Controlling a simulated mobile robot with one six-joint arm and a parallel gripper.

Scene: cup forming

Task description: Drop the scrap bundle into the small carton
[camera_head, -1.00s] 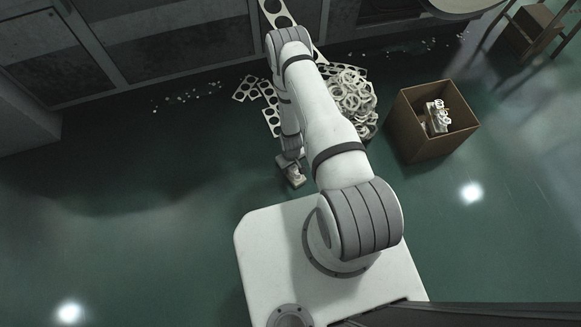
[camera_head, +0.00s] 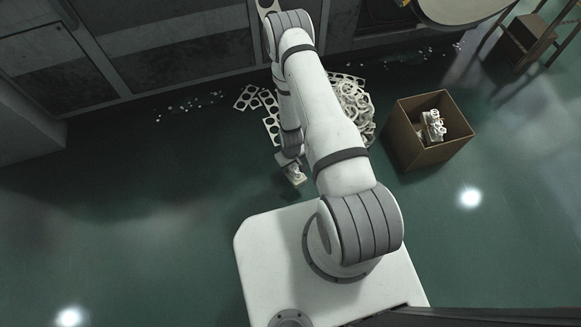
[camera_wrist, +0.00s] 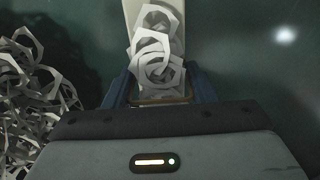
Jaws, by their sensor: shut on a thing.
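In the head view the bundle (camera_head: 296,178) shows small beneath my arm, left of the arm's middle, above the green floor. The small carton (camera_head: 408,146) is an open brown box on the floor to the right of my arm. White scrap pieces (camera_head: 432,127) lie inside it. My gripper is well to the left of the carton. Most of the gripper is hidden in the head view.
A heap of white ring scraps (camera_head: 353,102) lies on the floor behind my arm, between it and the carton. Perforated strips (camera_head: 270,120) lie beside it. Grey machine panels (camera_head: 180,55) stand along the back.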

